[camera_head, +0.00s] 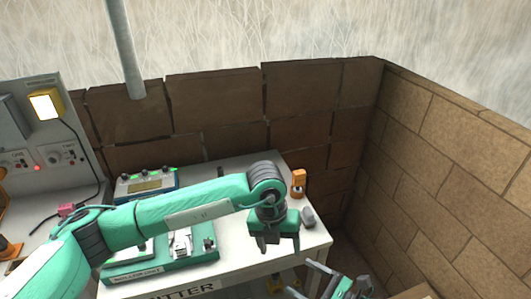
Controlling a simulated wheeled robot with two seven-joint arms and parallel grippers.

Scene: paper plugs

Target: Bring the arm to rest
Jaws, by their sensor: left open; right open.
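My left arm (170,215) is green with dark joints and reaches across the table from the left. Its gripper (277,245) hangs down over the right part of the white table and is open, with nothing visible between its fingers. My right gripper (330,284) shows at the bottom edge, lower than the table's front right corner. It is open, and its arm is mostly out of the picture.
A grey panel with a lit lamp (46,104) stands left. Brown block walls (225,110) enclose the back and right.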

